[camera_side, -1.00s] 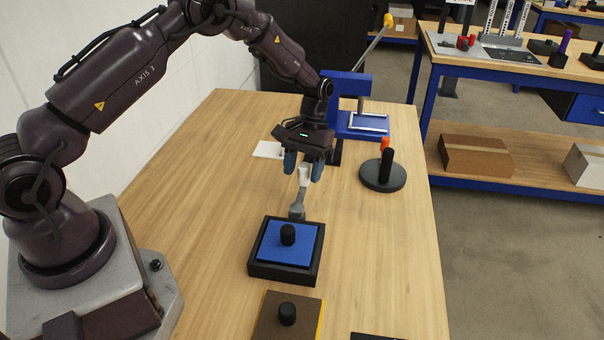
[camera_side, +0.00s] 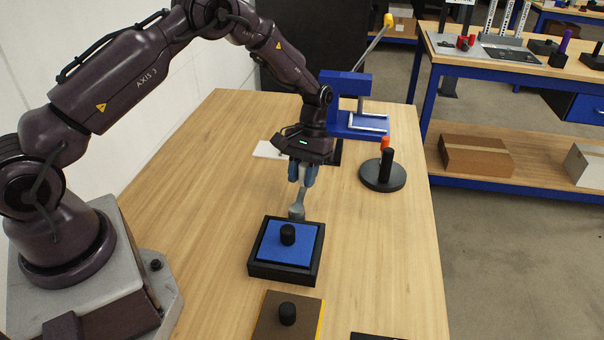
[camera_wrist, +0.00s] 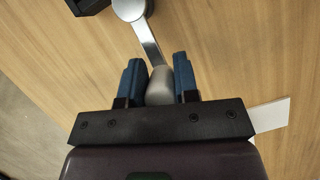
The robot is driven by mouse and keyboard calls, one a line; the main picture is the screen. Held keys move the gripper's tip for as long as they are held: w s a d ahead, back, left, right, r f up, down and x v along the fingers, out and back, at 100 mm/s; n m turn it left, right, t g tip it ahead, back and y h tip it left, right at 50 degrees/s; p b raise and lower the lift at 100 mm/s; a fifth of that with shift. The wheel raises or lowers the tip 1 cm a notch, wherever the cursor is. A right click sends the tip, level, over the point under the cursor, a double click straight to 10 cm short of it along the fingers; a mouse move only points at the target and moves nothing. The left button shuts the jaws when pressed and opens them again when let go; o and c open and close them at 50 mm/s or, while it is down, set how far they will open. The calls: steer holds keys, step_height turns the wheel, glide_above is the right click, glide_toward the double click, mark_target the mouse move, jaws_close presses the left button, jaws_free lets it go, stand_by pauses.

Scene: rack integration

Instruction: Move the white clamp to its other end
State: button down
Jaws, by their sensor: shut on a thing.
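The white clamp shows as a grey metal lever (camera_side: 299,200) with a round pivot beside the far edge of the black tray (camera_side: 262,270). In the wrist view the clamp (camera_wrist: 150,46) runs from its silver round pivot (camera_wrist: 130,9) to a pale handle between my fingers. My gripper (camera_side: 303,180) points down over the handle end, with its blue fingers on both sides of it. In the wrist view my gripper (camera_wrist: 160,75) is shut on the handle. The fingers hide most of the handle in the side view.
A blue plate (camera_side: 290,252) with a black knob lies in the tray. A brown block (camera_side: 270,318) with another knob is in front. A black round stand (camera_side: 383,178) is at right, a blue press (camera_side: 352,90) behind.

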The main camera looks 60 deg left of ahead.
steer(key=m, duration=0.1)
steer(key=w+d+m+y, duration=0.1)
steer(key=d+m, duration=0.1)
steer(key=m, duration=0.1)
steer(key=shift+w+g+y, duration=0.25)
steer(key=shift+g+y, duration=0.05)
steer(key=d+m, duration=0.1)
steer(key=d+m+y, duration=0.1)
steer(key=m, duration=0.1)
steer(key=shift+w+r+m, duration=0.1)
steer(key=shift+w+m, duration=0.2)
steer(key=d+m, duration=0.1)
steer(key=d+m+y, duration=0.1)
steer(key=m, duration=0.1)
steer(key=shift+m+y, duration=0.3)
steer(key=shift+s+d+m+t+y, duration=0.2)
steer(key=shift+d+m, duration=0.25)
steer(key=shift+m, duration=0.3)
steer(key=shift+s+d+m+t+y, duration=0.1)
steer(key=shift+d+m+t+y, duration=0.25)
steer(key=shift+m, duration=0.45)
steer(key=shift+s+d+m+t+y, duration=0.15)
steer(key=shift+d+m+t, duration=0.1)
steer(key=shift+d+m, duration=0.4)
steer(key=c, duration=0.9)
jaws_free()
steer(key=shift+s, duration=0.1)
steer(key=shift+o, duration=0.2)
